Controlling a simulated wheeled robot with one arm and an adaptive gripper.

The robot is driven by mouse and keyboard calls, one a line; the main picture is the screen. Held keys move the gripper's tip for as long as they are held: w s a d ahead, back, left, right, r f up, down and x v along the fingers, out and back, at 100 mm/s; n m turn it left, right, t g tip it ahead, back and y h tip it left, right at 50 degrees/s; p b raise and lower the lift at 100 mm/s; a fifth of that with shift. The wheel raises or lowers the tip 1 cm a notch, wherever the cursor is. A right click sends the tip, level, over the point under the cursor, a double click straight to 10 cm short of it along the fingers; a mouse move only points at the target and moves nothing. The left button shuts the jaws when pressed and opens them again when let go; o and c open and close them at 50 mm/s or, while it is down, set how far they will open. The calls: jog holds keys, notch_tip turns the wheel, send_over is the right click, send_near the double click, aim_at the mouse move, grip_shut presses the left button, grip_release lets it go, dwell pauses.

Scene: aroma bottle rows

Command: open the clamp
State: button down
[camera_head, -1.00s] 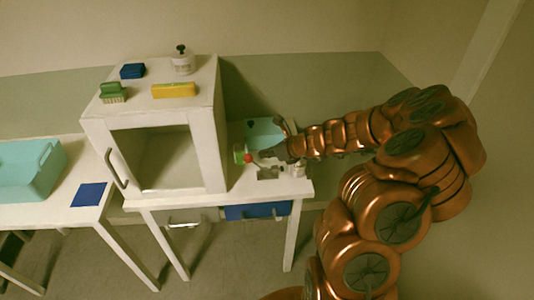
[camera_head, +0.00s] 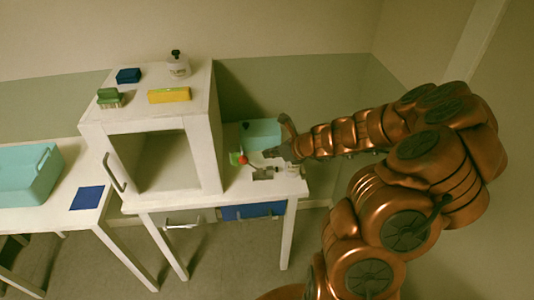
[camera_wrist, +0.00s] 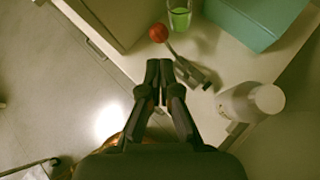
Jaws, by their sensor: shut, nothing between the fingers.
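The clamp is a small grey metal fixture (camera_head: 264,173) with a lever ending in a red ball knob (camera_head: 243,160), on the right part of the white table. In the wrist view the red knob (camera_wrist: 158,33) lies just beyond my fingertips, and the grey clamp body (camera_wrist: 192,75) is to their right. My gripper (camera_wrist: 159,68) is shut and empty, with its fingers together, apart from the knob in the picture. In the head view my gripper (camera_head: 276,152) reaches in from the right, above and beside the clamp.
A glass with green contents (camera_wrist: 180,15) stands beside the knob. A teal box (camera_wrist: 258,18) is behind, and a white bottle (camera_wrist: 252,102) stands right of the clamp. A white open cabinet (camera_head: 205,155) bounds the left. The table's front edge is close.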

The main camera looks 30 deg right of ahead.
jog(key=s+a+r+b, duration=0.1)
jog(key=s+a+r, duration=0.1)
jog(key=r, duration=0.5)
jog(key=shift+s+a+b, duration=0.25)
jog(key=shift+s+b, duration=0.1)
jog(key=shift+s, duration=0.5)
jog(key=shift+r, duration=0.1)
jog(key=s+a+r+n+g+y, duration=0.1)
jog(key=s+a+n+g, duration=0.2)
jog(key=s+a+n, duration=0.4)
jog(key=s+a+r+n+g, duration=0.25)
jog(key=s+a+n, duration=0.25)
jog(key=a+n, duration=0.4)
jog(key=s+d+n+g+h, duration=0.2)
jog(key=s+n+h, duration=0.1)
jog(key=s+n, duration=0.4)
jog(key=s+d+n+g+h, duration=0.2)
jog(key=s+n, duration=0.6)
jog(key=s, duration=0.5)
jog(key=shift+d+f+n+g+h, duration=0.2)
jog(key=shift+d+n+g+h, duration=0.1)
jog(key=shift+g+h, duration=0.35)
